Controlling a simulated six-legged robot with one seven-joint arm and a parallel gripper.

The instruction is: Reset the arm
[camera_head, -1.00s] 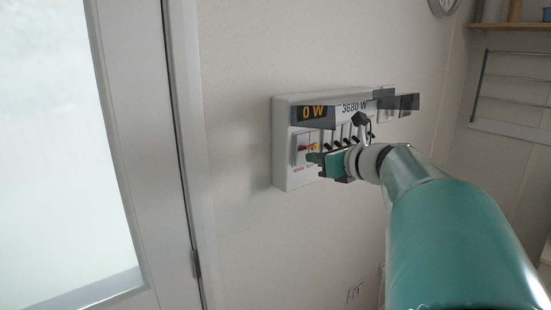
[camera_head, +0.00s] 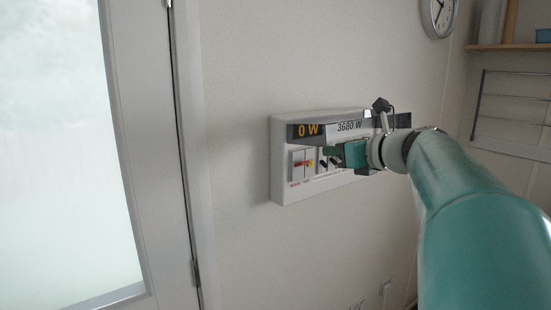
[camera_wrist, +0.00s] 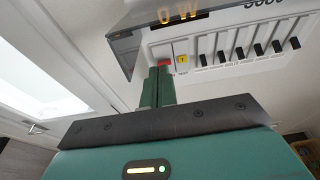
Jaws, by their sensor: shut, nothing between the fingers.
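My arm reaches in from the right in the head view, and my gripper (camera_head: 328,150) is in front of a white wall-mounted breaker box (camera_head: 280,165). Its green fingers are together with nothing between them; they also show in the wrist view (camera_wrist: 158,72). The box has a display reading "0 W" and "3680 W", and a dark cover that stands tilted out. In the wrist view a red switch (camera_wrist: 164,63) shows just behind the fingertips, next to a yellow test button (camera_wrist: 182,59). Several black breaker levers (camera_wrist: 258,49) line up to the right. Whether the fingers touch the box is unclear.
A door with a frosted pane (camera_head: 60,150) stands at the left. A clock (camera_head: 438,15), a wooden shelf (camera_head: 510,46) and a wire rack (camera_head: 512,105) are on the right wall. The wall between door and box is bare.

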